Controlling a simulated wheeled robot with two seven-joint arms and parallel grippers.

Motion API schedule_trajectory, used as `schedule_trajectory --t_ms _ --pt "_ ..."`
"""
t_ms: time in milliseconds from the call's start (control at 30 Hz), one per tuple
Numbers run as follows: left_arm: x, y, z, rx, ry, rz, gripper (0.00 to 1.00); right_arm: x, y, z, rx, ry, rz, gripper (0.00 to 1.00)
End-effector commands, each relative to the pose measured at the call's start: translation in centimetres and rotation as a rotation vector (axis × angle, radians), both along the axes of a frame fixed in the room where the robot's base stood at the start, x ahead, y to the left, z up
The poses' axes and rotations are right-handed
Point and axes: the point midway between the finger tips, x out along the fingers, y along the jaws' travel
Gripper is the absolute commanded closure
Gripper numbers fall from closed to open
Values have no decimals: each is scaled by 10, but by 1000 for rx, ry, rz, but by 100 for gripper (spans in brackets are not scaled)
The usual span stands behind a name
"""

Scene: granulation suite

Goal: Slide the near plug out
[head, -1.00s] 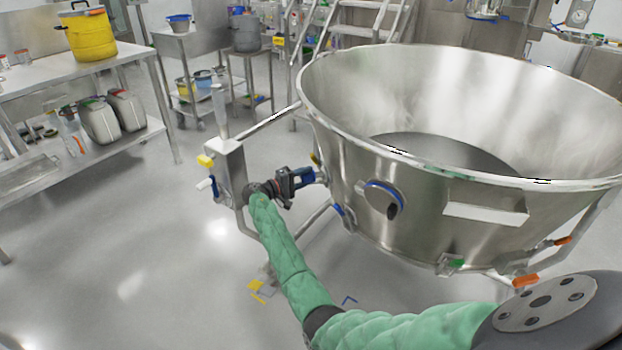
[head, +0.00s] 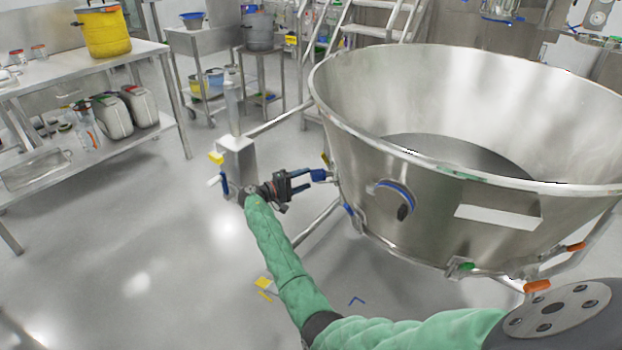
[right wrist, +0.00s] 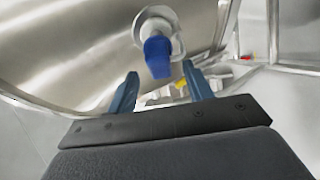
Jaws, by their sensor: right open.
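The near plug (head: 319,175) is a small blue piece on a pale fitting at the left side of the big steel bowl (head: 490,110). In the right wrist view the blue plug (right wrist: 157,57) sticks out of a round whitish collar (right wrist: 160,25) towards me. My right gripper (head: 303,182) is open beside the bowl, its fingers pointing right at the plug. In the right wrist view the gripper (right wrist: 160,76) has its two blue-grey fingertips apart, with the plug showing between and just beyond them. I see no contact. My left gripper is out of view.
A grey post with a box (head: 238,155) stands just left of my right gripper. The bowl wall carries a round blue-rimmed port (head: 393,198) and sits on a tube frame (head: 318,226). A steel bench (head: 150,48) stands at left.

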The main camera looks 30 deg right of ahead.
Motion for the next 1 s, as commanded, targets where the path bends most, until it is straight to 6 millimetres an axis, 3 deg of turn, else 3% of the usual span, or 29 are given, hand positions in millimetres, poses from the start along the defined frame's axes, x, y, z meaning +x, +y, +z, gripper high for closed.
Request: schedule_trajectory --t_ms 233,767,867,1000 --pt "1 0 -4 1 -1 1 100 0 30 0 0 0 1 49" --pt "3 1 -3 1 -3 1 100 0 32 -2 1 1 2 49" --pt "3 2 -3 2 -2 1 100 -4 33 -14 20 6 22 49" --pt "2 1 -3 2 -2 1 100 -21 38 -61 95 23 98 49"
